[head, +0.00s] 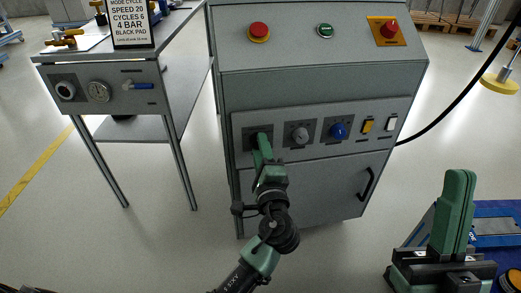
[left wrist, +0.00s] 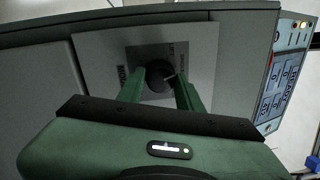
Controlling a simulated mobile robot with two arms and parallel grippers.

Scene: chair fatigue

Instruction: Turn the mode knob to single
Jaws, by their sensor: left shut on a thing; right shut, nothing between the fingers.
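The mode knob (left wrist: 158,75) is a dark round knob on a light square plate (left wrist: 200,52) in the left wrist view. Its plate carries partly readable lettering, including MODE. My left gripper (left wrist: 160,88) is shut on the knob, one green finger on each side. In the head view my left gripper (head: 263,147) reaches the leftmost knob plate (head: 247,142) of the cabinet's control panel and covers most of the knob. Which setting the knob points at cannot be told. My right gripper (head: 458,212) is shut and empty at the lower right, away from the cabinet.
A grey knob (head: 300,135), a blue knob (head: 338,130), a yellow switch (head: 367,125) and a white switch (head: 391,123) sit right of the mode knob. A door handle (head: 367,183) projects below. A side table (head: 110,75) with a sign (head: 131,22) stands left.

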